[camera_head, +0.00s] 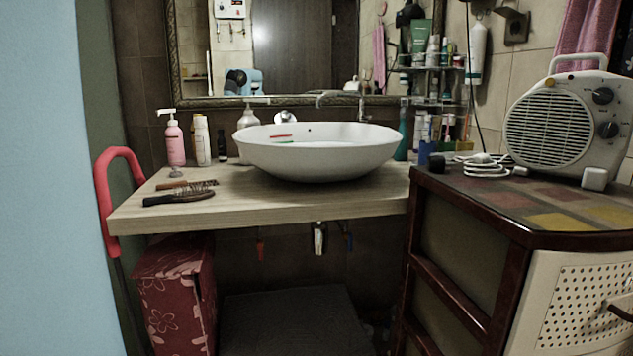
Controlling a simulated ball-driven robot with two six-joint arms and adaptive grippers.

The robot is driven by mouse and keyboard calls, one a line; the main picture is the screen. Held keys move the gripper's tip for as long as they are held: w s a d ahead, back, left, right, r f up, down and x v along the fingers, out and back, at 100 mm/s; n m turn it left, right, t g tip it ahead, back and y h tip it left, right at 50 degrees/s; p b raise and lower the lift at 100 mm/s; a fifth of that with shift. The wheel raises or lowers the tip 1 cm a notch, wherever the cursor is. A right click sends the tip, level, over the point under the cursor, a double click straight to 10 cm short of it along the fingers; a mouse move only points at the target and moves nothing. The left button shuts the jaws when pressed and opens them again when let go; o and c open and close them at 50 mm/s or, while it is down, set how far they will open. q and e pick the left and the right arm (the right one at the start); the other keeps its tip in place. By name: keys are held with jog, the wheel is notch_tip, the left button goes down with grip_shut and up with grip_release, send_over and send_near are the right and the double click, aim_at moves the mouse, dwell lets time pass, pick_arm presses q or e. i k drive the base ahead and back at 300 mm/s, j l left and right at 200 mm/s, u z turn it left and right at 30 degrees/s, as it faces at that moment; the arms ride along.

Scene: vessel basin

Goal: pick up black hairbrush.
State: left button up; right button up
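A black hairbrush (178,198) lies flat near the front left of the wooden counter (265,202). Its handle points left and its bristled head points right. A brown brush or comb (186,185) lies just behind it, close to it or touching; I cannot tell which. Neither of my grippers shows in the head view.
A white vessel basin (318,155) stands mid-counter. A pink pump bottle (175,142) and a white bottle (202,140) stand behind the brushes. A red curved handle (103,190) rises at the counter's left edge. A heater (570,125) sits on the right cabinet (470,215).

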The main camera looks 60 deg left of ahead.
aim_at(195, 195)
jog(key=u, duration=2.6)
